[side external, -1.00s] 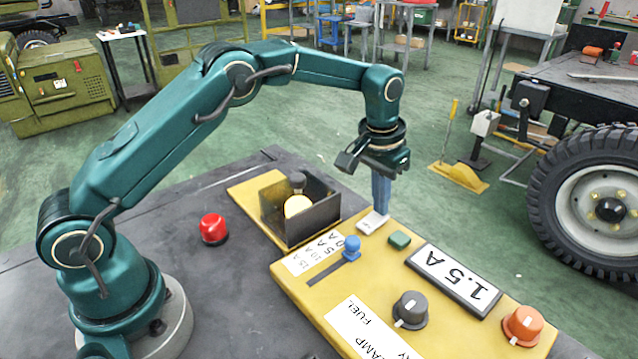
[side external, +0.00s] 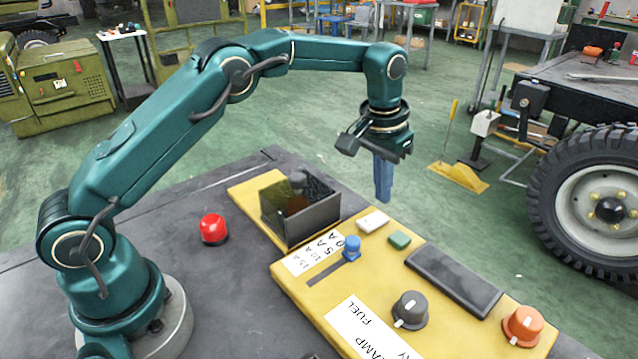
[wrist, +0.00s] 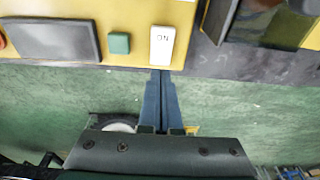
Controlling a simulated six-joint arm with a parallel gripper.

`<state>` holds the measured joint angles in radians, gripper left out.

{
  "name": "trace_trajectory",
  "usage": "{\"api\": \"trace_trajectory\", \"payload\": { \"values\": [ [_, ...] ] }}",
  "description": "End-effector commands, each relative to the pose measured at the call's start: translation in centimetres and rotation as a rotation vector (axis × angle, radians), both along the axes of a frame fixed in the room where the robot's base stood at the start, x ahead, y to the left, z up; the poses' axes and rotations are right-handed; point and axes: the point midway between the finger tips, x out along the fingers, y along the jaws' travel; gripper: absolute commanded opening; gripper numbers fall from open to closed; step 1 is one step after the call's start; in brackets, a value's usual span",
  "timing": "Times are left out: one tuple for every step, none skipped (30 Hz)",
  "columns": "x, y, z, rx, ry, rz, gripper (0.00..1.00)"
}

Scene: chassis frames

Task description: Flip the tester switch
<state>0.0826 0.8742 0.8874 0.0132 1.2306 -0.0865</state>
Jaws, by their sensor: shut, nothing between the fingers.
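The tester switch is a white rocker (side external: 372,221) at the back edge of the yellow panel (side external: 290,281). In the wrist view the switch (wrist: 162,46) bears dark lettering that reads as ON, turned around. The display (side external: 454,281) is dark and blank. The lamp (side external: 297,181) in the dark open box looks unlit. My gripper (side external: 384,198) is shut and empty, its blue fingers pointing down, above and just beyond the switch. In the wrist view the fingertips (wrist: 160,73) show just off the panel edge, close to the switch in the picture.
A green button (side external: 400,240) sits right beside the switch. A blue slider knob (side external: 351,247), a grey dial (side external: 410,309) and an orange dial (side external: 523,326) stand on the panel. The dark box (side external: 309,219) rises left of the switch. A red button (side external: 213,228) is on the table.

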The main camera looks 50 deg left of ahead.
Motion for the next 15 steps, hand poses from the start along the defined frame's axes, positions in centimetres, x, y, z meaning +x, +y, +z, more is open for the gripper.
{"api": "trace_trajectory", "payload": {
  "values": [
    [0.1, 0.0, 0.5, 0.000, -0.003, 0.000, 0.00],
    [0.0, 0.0, 0.7, 0.000, -0.003, 0.000, 0.00],
    [0.0, 0.0, 1.0, 0.000, -0.003, 0.000, 0.00],
    [0.0, 0.0, 1.2, 0.000, -0.003, 0.000, 0.00],
    [0.0, 0.0, 1.5, 0.000, -0.003, 0.000, 0.00],
    [0.1, 0.0, 1.8, 0.000, -0.003, 0.000, 0.00],
    [0.1, 0.0, 2.0, 0.000, -0.004, 0.000, 0.00],
    [0.1, 0.0, 2.2, 0.000, -0.003, 0.000, 0.00],
    [0.1, 0.0, 2.5, 0.000, -0.003, 0.000, 0.00],
    [0.1, 0.0, 2.7, 0.000, -0.003, 0.000, 0.00],
    [0.1, 0.0, 2.9, 0.000, -0.003, 0.000, 0.00],
    [0.1, 0.0, 3.1, 0.000, -0.002, 0.000, 0.00],
    [0.0, 0.0, 3.3, 0.000, -0.001, 0.000, 0.00],
    [0.0, 0.0, 3.4, 0.000, -0.001, 0.000, 0.00],
    [0.0, 0.0, 3.5, 0.000, -0.001, 0.000, 0.00]
  ]
}}
